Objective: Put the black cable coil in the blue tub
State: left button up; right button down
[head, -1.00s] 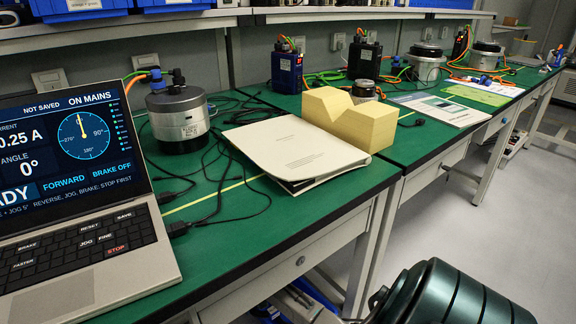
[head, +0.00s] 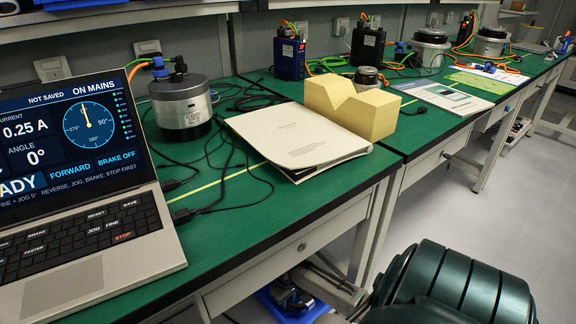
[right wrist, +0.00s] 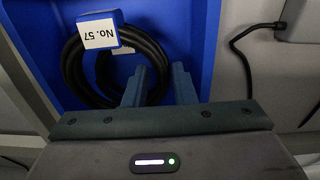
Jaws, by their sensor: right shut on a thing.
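The black cable coil (right wrist: 75,70) shows in the right wrist view with a blue band and a white tag reading "No. 57". My right gripper (right wrist: 160,78) is shut on the right side of the coil. The blue tub (right wrist: 207,35) lies behind and around the coil in that view; I cannot tell whether the coil touches its floor. In the head view the tub (head: 267,302) shows low beside the bench, partly hidden by dark shapes too small to make out. My left gripper is not in view.
The green bench (head: 240,235) carries a laptop (head: 85,180), a round motor (head: 182,105), a white binder (head: 298,140), a yellow notched block (head: 350,108) and loose black cables. The bench's front edge and legs stand close to the tub. Grey floor is clear at right.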

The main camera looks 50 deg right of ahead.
notch_tip(320, 180, down, 2)
jog(key=shift+f+b, duration=0.1)
jog(key=shift+b, duration=0.25)
jog(key=shift+f, duration=0.25)
jog(key=shift+f, duration=0.15)
jog(key=c, duration=1.2)
grip_release()
